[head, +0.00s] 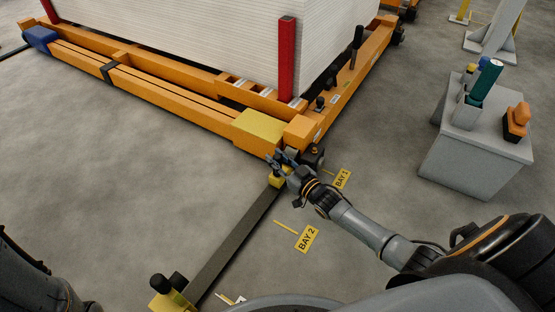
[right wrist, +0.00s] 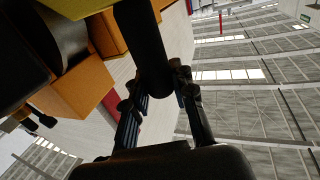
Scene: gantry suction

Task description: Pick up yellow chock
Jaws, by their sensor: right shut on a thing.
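The yellow chock (head: 275,182) is on the floor at the far end of a long dark bar (head: 235,235), close to the orange cart's front corner. My right gripper (head: 283,163) is over this chock and partly covers it. In the right wrist view, the gripper's fingers (right wrist: 157,97) are shut on a black upright handle (right wrist: 146,45). A yellow surface (right wrist: 88,8) shows at the top edge there. A second yellow chock (head: 172,300) with a black knob is at the bar's near end. My left gripper is outside the view.
The orange cart (head: 175,95) carries a large pale stack (head: 220,35) behind a red post (head: 286,60). A grey pedestal (head: 465,155) with tools stands at right. Floor labels BAY 1 (head: 342,178) and BAY 2 (head: 307,238) lie right of the bar. The floor at left is clear.

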